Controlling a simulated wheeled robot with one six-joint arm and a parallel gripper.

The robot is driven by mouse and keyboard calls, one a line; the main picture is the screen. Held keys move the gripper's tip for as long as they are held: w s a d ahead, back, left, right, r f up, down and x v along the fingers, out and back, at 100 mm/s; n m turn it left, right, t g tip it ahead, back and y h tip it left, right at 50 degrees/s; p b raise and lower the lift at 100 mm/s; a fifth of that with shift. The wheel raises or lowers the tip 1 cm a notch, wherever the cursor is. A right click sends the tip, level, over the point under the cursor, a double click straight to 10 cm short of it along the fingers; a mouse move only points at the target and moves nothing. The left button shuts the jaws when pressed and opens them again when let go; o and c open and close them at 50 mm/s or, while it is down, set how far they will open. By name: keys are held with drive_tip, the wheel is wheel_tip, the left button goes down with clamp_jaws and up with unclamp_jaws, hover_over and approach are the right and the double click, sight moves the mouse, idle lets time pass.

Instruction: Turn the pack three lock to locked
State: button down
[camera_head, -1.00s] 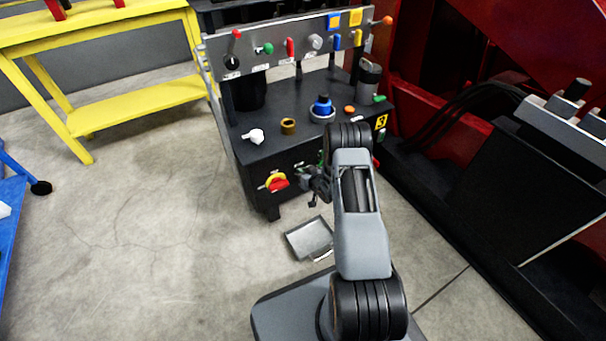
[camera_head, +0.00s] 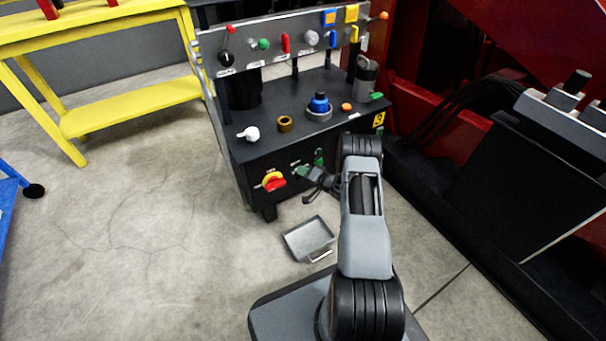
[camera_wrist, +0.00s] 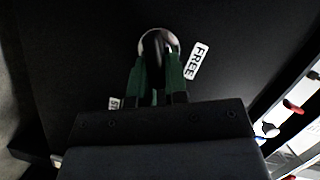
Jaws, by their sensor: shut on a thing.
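The pack three lock (camera_wrist: 153,44) shows in the wrist view as a dark upright piece inside a round metal ring on a black panel. A white FREE label (camera_wrist: 196,61) sits at its right. My gripper (camera_wrist: 157,66) has its two green fingers shut on the lock, and they hide its lower part. In the head view my gripper (camera_head: 303,171) is at the front face of the black console (camera_head: 255,152), right of the red and yellow switch. The lock is too small and covered there to make out.
The red and yellow rotary switch (camera_head: 273,181) is close left of my gripper. A green part (camera_head: 318,157) is just right of it. A grey tray (camera_head: 309,238) lies on the floor below. A white knob (camera_head: 249,133) and brass ring (camera_head: 285,123) stand on the console top.

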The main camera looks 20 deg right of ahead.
drive_tip(key=m+b, duration=0.1)
drive_tip(key=m, duration=0.1)
drive_tip(key=f+m+t+y+b, duration=0.1)
drive_tip(key=m, duration=0.1)
drive_tip(key=shift+d+m+t+y, duration=0.15)
drive_tip(key=shift+m+t+y, duration=0.15)
idle(0.5)
drive_tip(key=c, duration=1.1)
unclamp_jaws()
drive_tip(key=shift+c, duration=0.2)
drive_tip(key=p+v, duration=0.4)
drive_tip(key=v, duration=0.9)
drive_tip(key=shift+s+d, duration=0.2)
drive_tip(key=shift+s, duration=0.15)
